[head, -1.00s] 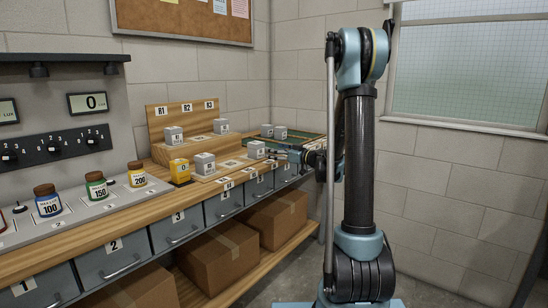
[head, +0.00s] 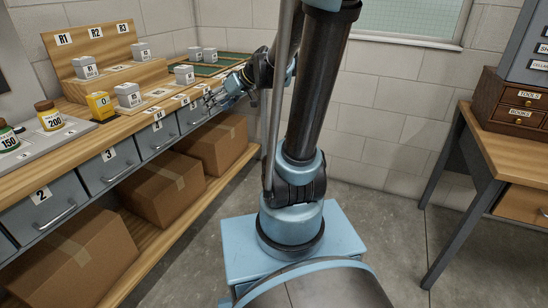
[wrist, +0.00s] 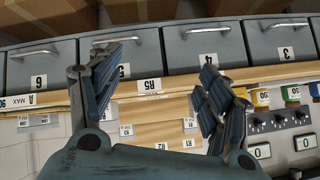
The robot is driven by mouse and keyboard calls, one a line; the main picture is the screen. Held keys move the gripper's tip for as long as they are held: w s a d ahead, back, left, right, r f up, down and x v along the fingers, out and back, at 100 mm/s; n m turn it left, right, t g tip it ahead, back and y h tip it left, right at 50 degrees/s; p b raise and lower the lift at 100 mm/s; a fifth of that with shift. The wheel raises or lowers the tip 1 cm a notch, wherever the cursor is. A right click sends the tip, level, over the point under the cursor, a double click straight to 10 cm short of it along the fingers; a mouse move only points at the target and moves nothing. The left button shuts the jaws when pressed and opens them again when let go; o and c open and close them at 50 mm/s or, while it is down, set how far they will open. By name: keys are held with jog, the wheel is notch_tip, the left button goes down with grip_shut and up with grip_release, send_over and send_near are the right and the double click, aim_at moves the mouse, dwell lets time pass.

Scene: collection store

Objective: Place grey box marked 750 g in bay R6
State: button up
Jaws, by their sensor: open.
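Several grey boxes stand in and near the wooden stepped rack (head: 75,52); their weight marks are too small to read, so I cannot tell which is 750 g. Two are on the upper step, at left (head: 85,68) and right (head: 141,52). Two are on the lower step, at left (head: 128,95) and right (head: 184,75). Two more (head: 195,54) stand on the green-edged tray behind. My gripper (head: 218,98) is by the bench's front edge, right of the rack. In the wrist view my gripper (wrist: 148,100) is open, nothing between its fingers; an R5 label (wrist: 150,86) shows between them. Bay R6's label is not legible.
A yellow display block (head: 100,105) stands left of the lower step. Colored jars (head: 50,115) stand further left. Drawers (head: 110,165) line the bench front, with cardboard boxes (head: 160,195) below. A desk with small drawers (head: 515,105) stands right. The floor between is clear.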

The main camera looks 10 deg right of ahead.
jog(key=s+d+f+m+g+h, duration=0.1)
jog(key=s+d+f+m+h, duration=0.2)
jog(key=s+d, duration=0.4)
jog(key=s+d+f+m+g+h, duration=0.2)
jog(key=s+d+f+h, duration=0.3)
jog(key=s, duration=1.1)
jog(key=d+f+m, duration=0.1)
jog(key=d+f, duration=0.2)
jog(key=shift+d+m, duration=0.3)
jog(key=shift+m, duration=0.1)
jog(key=shift+w+f, duration=0.15)
jog(key=shift+w, duration=0.25)
